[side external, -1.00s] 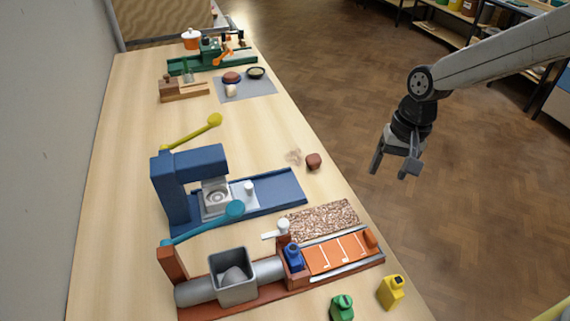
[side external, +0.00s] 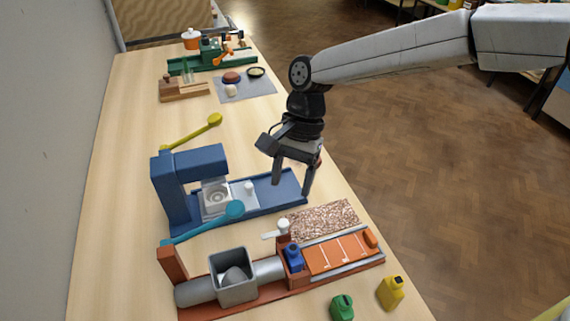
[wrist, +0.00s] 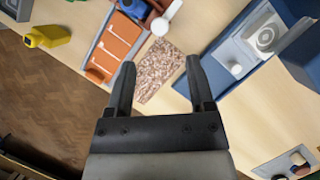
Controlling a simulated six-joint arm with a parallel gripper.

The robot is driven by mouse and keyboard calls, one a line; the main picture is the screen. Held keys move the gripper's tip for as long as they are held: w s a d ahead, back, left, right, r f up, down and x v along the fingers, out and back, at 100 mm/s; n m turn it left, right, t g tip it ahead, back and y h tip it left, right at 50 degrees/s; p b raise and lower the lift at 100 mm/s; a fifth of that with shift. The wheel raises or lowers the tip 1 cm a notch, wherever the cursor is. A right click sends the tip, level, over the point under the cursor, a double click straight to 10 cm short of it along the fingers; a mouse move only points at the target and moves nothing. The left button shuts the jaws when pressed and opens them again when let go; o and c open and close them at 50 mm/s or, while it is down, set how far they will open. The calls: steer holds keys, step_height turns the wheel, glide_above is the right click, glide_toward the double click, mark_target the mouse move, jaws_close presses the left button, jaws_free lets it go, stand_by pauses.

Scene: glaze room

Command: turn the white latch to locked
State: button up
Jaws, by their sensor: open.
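The white latch (side external: 283,227) has a round knob and a flat arm. It sits at the back edge of the orange-brown machine (side external: 335,255), beside a blue bottle-shaped piece (side external: 293,257). In the side view its arm points left. In the wrist view the latch (wrist: 160,26) shows at the top, its arm pointing up and right. My gripper (side external: 292,187) is open and empty, pointing down above the right end of the blue machine (side external: 280,187). The latch lies ahead of the gap between my fingertips (wrist: 160,63) and is not touched.
A speckled mat (side external: 325,218) lies between the two machines. A teal-handled lever (side external: 235,209) reaches over near the latch's left. A white knob (side external: 249,187) stands on the blue machine. Yellow (side external: 391,292) and green (side external: 342,306) bottles stand at the front.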

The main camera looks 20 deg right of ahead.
mark_target(283, 222)
steer(key=shift+x, duration=3.9)
jaws_close()
